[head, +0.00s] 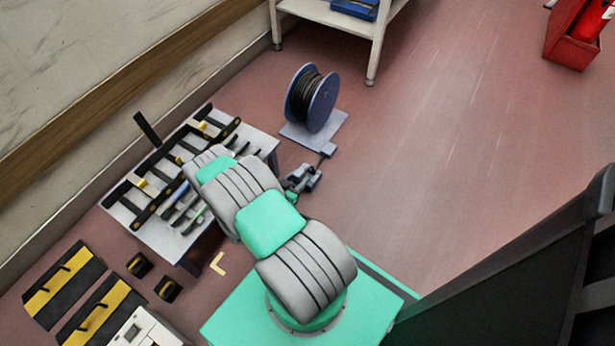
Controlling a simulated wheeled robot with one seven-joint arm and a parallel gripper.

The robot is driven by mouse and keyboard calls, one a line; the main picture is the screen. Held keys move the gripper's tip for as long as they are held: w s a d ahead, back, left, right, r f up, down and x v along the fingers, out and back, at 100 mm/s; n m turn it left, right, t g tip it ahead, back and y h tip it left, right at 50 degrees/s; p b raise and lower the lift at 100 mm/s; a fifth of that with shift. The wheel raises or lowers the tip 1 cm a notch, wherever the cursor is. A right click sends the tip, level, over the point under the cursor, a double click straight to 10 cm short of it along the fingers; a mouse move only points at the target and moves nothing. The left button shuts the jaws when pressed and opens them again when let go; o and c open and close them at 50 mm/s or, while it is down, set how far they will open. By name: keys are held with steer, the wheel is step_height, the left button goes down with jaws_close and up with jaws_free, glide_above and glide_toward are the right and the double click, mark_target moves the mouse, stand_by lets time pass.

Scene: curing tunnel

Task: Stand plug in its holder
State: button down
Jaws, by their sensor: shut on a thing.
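My gripper (303,180) is to the right of the white table, beyond my grey and green arm, and looks small and dark from here. I cannot pick out the plug's holder for certain; part of the table is hidden behind my arm.
A white table (122,205) with black and yellow racks and several rods stands left of my arm. A blue cable reel (312,98) sits on a grey plate. A shelf (375,45) is behind. Striped plates (65,285) lie lower left.

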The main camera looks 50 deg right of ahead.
steer(key=w+d+f+b, duration=0.1)
steer(key=d+f+b, duration=0.1)
steer(key=d+f, duration=0.1)
steer(key=w+d+f+b, duration=0.2)
steer(key=d+f, duration=0.1)
steer(key=d, duration=0.1)
steer(key=w+d+f+b, duration=0.1)
steer(key=d+f+b, duration=0.2)
steer(key=d, duration=0.1)
steer(key=shift+w+d, duration=0.3)
steer(key=f+b, duration=0.1)
steer(key=f, duration=0.1)
steer(key=f+b, duration=0.1)
steer(key=shift+w+d+f, duration=0.2)
steer(key=shift+d+f, duration=0.2)
steer(key=shift+r, duration=0.15)
steer(key=c, duration=0.8)
jaws_free()
steer(key=shift+f, duration=0.2)
steer(key=shift+c, duration=0.2)
steer(key=shift+r, duration=0.1)
